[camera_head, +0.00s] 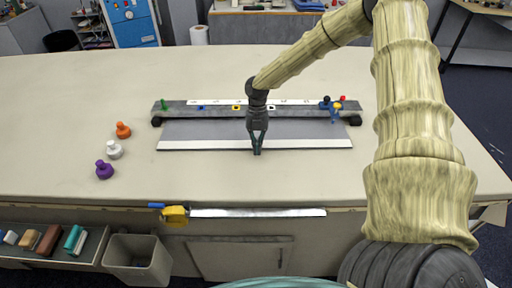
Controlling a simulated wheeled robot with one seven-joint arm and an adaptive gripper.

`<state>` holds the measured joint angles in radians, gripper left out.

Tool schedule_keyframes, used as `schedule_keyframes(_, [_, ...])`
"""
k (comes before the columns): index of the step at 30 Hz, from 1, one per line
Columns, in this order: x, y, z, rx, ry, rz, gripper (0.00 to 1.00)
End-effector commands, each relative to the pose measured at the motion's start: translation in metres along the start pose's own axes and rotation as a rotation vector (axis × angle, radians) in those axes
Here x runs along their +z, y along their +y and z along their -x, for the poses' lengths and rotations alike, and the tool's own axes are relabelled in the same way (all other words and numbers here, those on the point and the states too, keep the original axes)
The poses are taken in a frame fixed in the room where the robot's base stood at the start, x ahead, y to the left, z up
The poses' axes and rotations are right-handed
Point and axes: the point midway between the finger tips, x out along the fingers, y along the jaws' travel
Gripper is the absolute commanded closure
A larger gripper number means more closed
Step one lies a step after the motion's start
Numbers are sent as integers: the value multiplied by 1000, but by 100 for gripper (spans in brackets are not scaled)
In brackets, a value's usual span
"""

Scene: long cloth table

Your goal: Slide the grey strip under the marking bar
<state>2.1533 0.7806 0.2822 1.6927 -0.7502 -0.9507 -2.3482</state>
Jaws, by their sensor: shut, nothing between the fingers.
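The marking bar (221,112) is a long grey bar with dark end blocks, lying across the middle of the table. The grey strip (200,130) lies flat directly in front of it, with a white band (200,145) along its near edge. The strip's far edge meets or passes under the bar; I cannot tell how far. My gripper (257,151) points down, shut and empty, with its fingertips at the white band near the middle. Whether they touch it is unclear. My gripper and wrist hide part of the bar and strip.
A white marked scale (290,102) runs along the bar's back. A green peg and small coloured parts (334,108) sit at its ends. Orange (123,130), white (114,150) and purple (104,170) knobbed pieces stand left. A yellow-ended tool (175,215) is at the front edge. Table space right is clear.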

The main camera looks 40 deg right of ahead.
Motion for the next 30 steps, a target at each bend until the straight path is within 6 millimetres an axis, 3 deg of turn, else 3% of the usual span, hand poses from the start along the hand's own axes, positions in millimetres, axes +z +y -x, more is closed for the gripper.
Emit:
schedule_keyframes(10, [-34, 14, -9, -5, 1, 12, 100])
schedule_keyframes(30, [-29, 13, 79, -2, -2, 9, 100])
